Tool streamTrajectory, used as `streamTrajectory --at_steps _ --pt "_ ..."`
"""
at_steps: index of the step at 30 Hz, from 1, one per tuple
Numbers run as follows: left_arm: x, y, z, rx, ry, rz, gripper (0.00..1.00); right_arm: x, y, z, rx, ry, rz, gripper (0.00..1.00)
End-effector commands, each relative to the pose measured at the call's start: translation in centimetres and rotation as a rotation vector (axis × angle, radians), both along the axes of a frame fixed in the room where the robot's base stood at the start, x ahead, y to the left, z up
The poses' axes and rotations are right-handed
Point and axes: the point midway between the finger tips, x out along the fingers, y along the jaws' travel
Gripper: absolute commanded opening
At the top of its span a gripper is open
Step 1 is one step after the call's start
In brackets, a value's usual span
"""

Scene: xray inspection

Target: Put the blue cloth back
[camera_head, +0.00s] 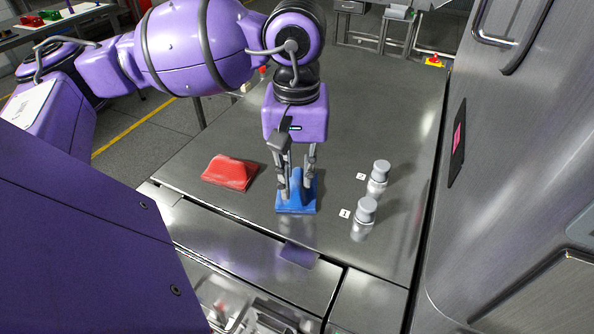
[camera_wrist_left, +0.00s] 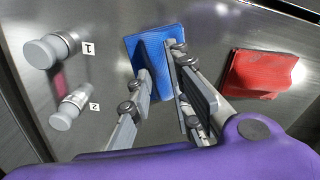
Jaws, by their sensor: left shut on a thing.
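The blue cloth (camera_head: 310,204) is at the front middle of the steel table, with its middle pinched up into a peak. My left gripper (camera_head: 296,186) points down with its fingers shut on that peak. In the left wrist view the blue cloth (camera_wrist_left: 148,42) shows as a ribbed patch partly hidden by the fingers. I cannot tell whether its underside touches the table. A similar red cloth (camera_head: 231,172), with a raised middle, lies on the table to the left of the blue one. My right gripper is not in view.
Two grey-capped metal jars stand to the right, one by label 1 (camera_head: 362,219) and one by label 2 (camera_head: 378,180). A large steel cabinet (camera_head: 520,150) bounds the table (camera_head: 345,110) on the right. The table's back half is mostly clear.

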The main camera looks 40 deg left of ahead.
Motion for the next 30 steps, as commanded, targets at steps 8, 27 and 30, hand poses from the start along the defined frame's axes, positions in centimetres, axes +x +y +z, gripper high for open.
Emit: streamTrajectory --at_steps 8,27,30 --pt "0.0 0.0 -0.1 0.000 0.000 0.000 0.37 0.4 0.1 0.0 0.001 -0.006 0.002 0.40" --pt "0.1 0.0 6.9 -0.001 -0.007 0.000 0.37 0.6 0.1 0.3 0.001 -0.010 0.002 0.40" --pt "0.1 0.0 8.9 -0.002 -0.006 0.000 0.37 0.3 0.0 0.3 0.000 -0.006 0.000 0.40"
